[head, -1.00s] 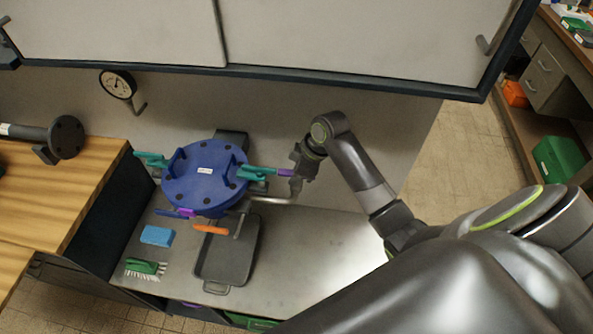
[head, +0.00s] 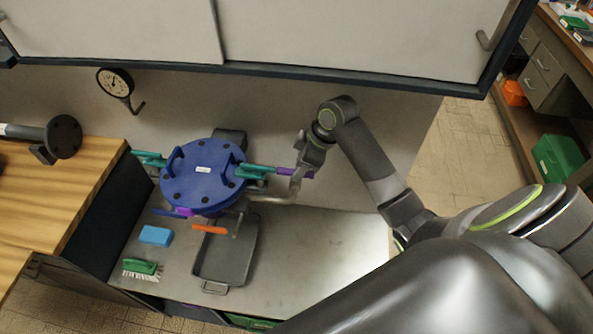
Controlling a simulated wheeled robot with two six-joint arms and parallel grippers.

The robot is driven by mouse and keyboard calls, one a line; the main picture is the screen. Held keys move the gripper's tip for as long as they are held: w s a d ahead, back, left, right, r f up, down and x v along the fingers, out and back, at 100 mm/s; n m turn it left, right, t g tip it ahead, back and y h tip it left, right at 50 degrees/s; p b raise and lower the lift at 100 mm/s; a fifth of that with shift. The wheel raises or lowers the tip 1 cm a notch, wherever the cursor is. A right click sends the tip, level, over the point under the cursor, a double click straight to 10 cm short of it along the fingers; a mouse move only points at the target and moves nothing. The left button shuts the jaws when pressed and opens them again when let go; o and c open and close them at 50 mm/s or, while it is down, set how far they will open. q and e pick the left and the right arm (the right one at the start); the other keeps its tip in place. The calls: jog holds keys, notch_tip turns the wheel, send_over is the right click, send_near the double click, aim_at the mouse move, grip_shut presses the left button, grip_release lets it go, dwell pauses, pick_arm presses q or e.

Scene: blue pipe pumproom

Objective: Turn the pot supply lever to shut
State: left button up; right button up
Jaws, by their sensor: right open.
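A blue round pot (head: 203,172) with a bolted lid and teal clamp handles stands on the metal bench. A purple lever (head: 285,171) sticks out to the right beside the right teal clamp. My right gripper (head: 297,181) is open at this lever. Purple shows on both sides of the fingers, so they partly cover it; I cannot tell whether they touch it. An orange lever (head: 209,229) and a blue-purple lever (head: 168,212) are at the pot's front. No readable label shows which one is the pot supply lever. My left gripper is out of view.
A grey tray (head: 210,270) lies below the pot, with a blue sponge (head: 155,235) and a green brush (head: 142,267) to its left. A gauge (head: 114,82) is on the back wall. A cabinet (head: 300,35) overhangs the bench. The bench's right part is clear.

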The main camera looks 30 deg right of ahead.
jog(key=shift+v, duration=1.85)
jog(key=shift+f, duration=0.1)
